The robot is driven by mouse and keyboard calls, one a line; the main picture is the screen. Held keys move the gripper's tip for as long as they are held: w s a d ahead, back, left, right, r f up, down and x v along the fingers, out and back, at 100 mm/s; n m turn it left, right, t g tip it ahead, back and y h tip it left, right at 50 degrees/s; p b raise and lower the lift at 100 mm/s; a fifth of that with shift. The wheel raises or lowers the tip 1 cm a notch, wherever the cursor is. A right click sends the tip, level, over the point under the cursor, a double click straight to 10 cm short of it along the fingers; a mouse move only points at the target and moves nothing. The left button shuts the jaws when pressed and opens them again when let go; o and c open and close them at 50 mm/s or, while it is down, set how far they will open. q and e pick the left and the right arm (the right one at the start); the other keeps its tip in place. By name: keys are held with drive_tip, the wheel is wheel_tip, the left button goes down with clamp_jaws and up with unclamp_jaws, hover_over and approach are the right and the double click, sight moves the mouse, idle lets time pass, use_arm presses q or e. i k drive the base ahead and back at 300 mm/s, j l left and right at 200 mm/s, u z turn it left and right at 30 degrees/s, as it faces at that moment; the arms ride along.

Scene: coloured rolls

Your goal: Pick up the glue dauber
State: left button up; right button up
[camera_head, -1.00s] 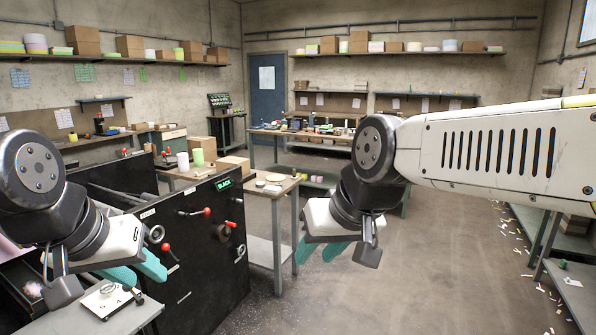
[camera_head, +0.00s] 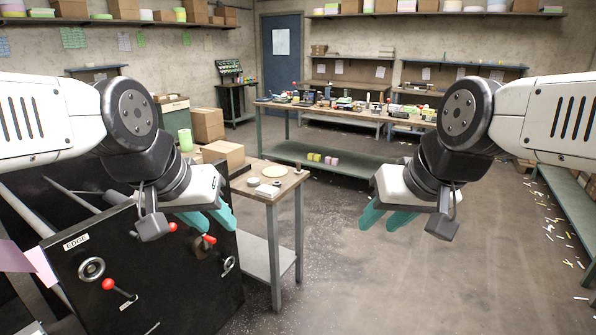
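I cannot make out the glue dauber for certain. The small side table (camera_head: 284,187) ahead of me holds a tan disc (camera_head: 274,171), a white round item (camera_head: 268,190) and a small white pot (camera_head: 253,181), all too small to tell further. My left gripper (camera_head: 218,217) hangs in front of the table's left side, its teal fingers apart and nothing between them. My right gripper (camera_head: 386,217) hangs over the floor to the right of the table, its teal fingers apart and empty.
A black machine (camera_head: 150,270) with red-knobbed levers fills the lower left. A long workbench (camera_head: 350,118) with many small items is at the back. The floor in the middle right is clear.

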sight(299, 171)
drive_tip(key=i+z, duration=0.15)
drive_tip(key=i, duration=1.05)
drive_tip(key=i+j+z, duration=0.2)
drive_tip(key=i, duration=1)
drive_tip(key=l, duration=0.1)
